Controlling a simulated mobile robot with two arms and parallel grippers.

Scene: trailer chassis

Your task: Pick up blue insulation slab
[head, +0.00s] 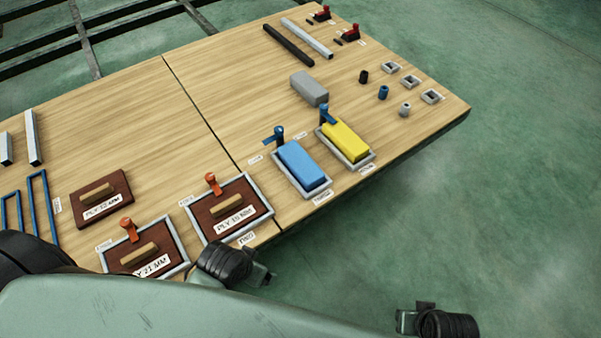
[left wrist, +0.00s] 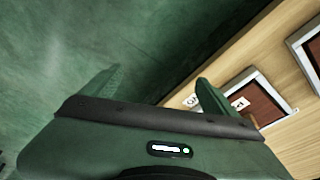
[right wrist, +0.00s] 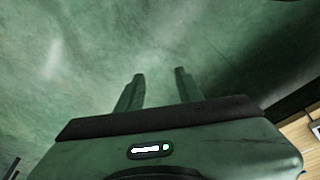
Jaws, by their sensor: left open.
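The blue insulation slab (head: 302,165) lies in a grey-rimmed tray on the wooden table in the head view. A blue clamp (head: 279,134) stands at the tray's far end. My left gripper (head: 266,275) is off the table's near edge, below and left of the slab and apart from it. In the left wrist view its fingers (left wrist: 155,85) are wide apart and empty. My right gripper (head: 404,320) is over the floor at lower right, away from the table. In the right wrist view its fingers (right wrist: 160,80) are apart with nothing between them.
A yellow slab (head: 346,140) lies in the tray to the right, with a grey block (head: 310,88) behind. Brown plywood boards (head: 229,212) with handles, some in clamped trays, stand left near my left gripper. Green floor (head: 420,220) is clear beyond the table edge.

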